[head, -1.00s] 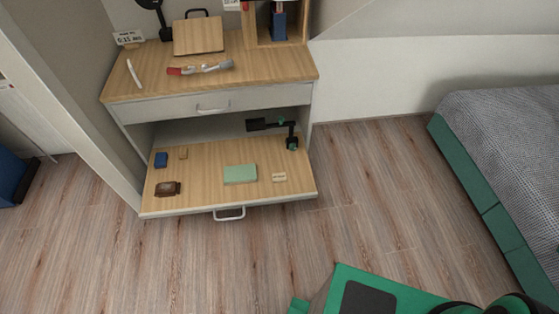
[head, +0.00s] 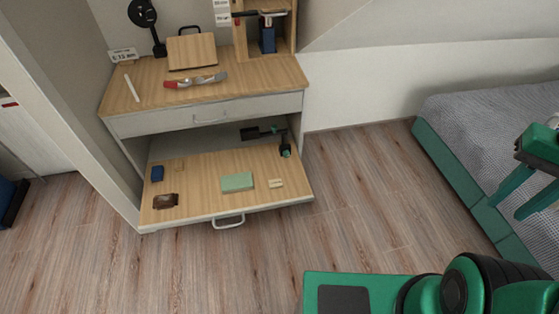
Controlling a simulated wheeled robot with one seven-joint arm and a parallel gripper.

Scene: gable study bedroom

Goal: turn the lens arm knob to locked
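A black jointed arm with a flat dark head (head: 249,134) stands at the back right of the pulled-out lower shelf (head: 205,205). It looks like the lens arm. It has a green part (head: 273,129) at its upper joint and another green part near its post (head: 285,149). They are too small to tell which is the knob or how it is turned. My gripper (head: 508,211) is at the right edge, in front of the bed and far from the lens arm. Its two green fingers are apart with nothing between them.
The shelf also holds a green block (head: 237,182), a small pale block (head: 275,183), a blue box (head: 157,174) and a brown object (head: 166,201). The desk top (head: 130,75) overhangs the shelf's back. The bed (head: 490,130) is at right; the floor between is clear.

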